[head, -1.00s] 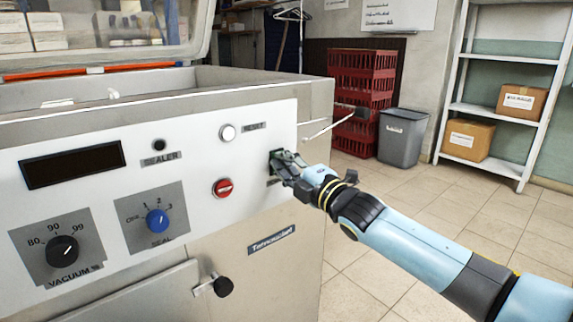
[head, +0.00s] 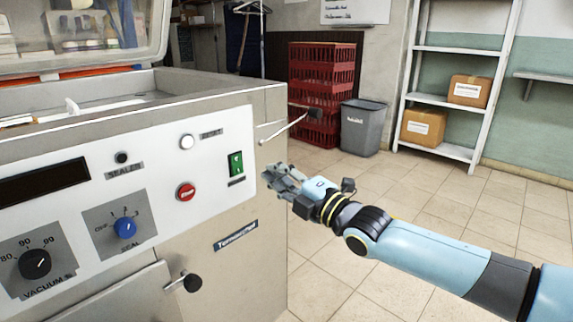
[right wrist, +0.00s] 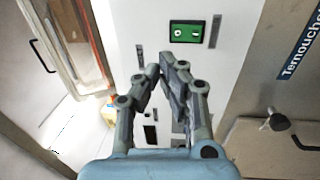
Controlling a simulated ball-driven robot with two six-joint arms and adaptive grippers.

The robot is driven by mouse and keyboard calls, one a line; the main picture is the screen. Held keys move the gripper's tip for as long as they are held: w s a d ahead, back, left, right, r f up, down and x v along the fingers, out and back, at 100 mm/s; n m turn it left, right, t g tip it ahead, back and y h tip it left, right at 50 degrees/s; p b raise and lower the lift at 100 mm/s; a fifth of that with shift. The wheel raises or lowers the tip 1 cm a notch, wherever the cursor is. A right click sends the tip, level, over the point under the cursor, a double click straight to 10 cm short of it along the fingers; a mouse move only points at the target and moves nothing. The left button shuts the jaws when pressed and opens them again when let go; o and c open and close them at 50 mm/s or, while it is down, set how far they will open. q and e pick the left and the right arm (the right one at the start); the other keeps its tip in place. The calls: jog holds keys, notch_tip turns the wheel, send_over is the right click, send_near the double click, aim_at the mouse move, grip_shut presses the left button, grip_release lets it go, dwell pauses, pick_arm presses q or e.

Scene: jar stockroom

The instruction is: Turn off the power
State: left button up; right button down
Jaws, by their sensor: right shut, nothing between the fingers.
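The vacuum sealing machine's white control panel (head: 150,145) fills the left of the head view. A green power rocker switch (head: 236,164) sits at the panel's right end, with a small label under it. It also shows in the right wrist view as a green switch (right wrist: 187,33) beyond the fingertips. My right gripper (head: 268,174) is shut and empty, just right of the switch and apart from it. In the right wrist view the gripper's fingertips (right wrist: 166,68) are close together in front of the panel. My left gripper is not in view.
Left of the switch are a red stop button (head: 185,192), a white reset button (head: 187,142), a blue seal knob (head: 125,228) and a black vacuum knob (head: 34,264). A lever (head: 285,128) sticks out at the machine's right corner. The floor to the right is clear.

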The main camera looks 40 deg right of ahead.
jog(key=shift+s+d+r+p, duration=0.15)
jog(key=shift+s+p, duration=0.2)
jog(key=shift+s, duration=0.8)
jog(key=s+f+m+g+h, duration=0.1)
jog(key=s+f+m+g, duration=0.3)
jog(key=f, duration=0.7)
jog(key=s+f+m+g+h, duration=0.1)
jog(key=s+f+g, duration=0.1)
jog(key=s+f, duration=0.7)
jog(key=s+f+m+g+h, duration=0.1)
jog(key=s+f+m+g, duration=0.15)
jog(key=f, duration=1.05)
jog(key=s+a+f+m+g, duration=0.2)
jog(key=s+f, duration=0.3)
jog(key=s, duration=0.6)
jog(key=s+a+f+m+g, duration=0.2)
jog(key=s+f+m+g, duration=0.3)
jog(key=s, duration=0.6)
jog(key=s+a+f+m+g, duration=0.2)
jog(key=s+f, duration=0.4)
jog(key=s, duration=0.5)
jog(key=shift+s+a+f+m+g, duration=0.3)
jog(key=shift+m+g, duration=0.45)
jog(key=shift+m, duration=0.3)
jog(key=shift+w, duration=0.1)
